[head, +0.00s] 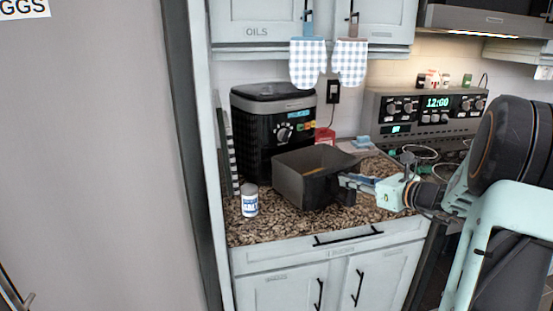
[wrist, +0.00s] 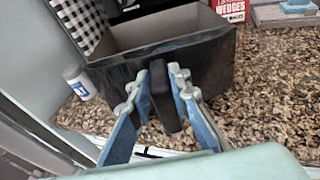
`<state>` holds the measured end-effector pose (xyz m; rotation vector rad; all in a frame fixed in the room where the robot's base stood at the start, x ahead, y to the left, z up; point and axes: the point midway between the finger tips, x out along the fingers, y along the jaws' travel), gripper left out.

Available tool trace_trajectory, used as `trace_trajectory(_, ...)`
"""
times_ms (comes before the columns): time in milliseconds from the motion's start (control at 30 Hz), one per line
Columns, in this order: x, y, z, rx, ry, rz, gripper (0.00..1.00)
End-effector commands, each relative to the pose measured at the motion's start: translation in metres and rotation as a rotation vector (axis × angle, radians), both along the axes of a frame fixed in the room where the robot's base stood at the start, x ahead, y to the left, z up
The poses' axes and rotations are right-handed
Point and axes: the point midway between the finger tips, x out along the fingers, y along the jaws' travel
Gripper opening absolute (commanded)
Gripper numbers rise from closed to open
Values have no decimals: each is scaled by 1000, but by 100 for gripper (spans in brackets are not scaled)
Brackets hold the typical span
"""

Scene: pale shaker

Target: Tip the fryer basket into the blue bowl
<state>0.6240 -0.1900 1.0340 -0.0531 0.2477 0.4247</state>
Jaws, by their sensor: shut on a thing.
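The fryer basket (head: 300,187) is a dark grey, open-topped box in front of the black air fryer (head: 272,125), out of the fryer and roughly level. The basket also shows in the wrist view (wrist: 112,85), where its front wall faces me. My gripper (head: 350,182) is shut on the basket's dark handle; in the wrist view the two fingers (wrist: 163,98) close on it from both sides. I cannot tell whether the basket rests on the counter or hangs just above it. Its floor and any contents are hidden. I see no blue bowl in either view.
A white-and-blue can (head: 249,201) stands at the counter's left front, close to the basket. A red box (head: 325,136) and a small blue item (head: 362,142) are behind. The stove (head: 425,120) is at the right. Speckled counter (head: 270,228) is bare along the front edge.

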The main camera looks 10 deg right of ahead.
Motion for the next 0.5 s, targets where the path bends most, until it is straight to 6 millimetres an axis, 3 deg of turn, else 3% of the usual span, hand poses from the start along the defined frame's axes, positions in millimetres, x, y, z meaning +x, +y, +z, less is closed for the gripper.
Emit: trace_trajectory(500, 1, 0, -3, 1, -6, 0, 0)
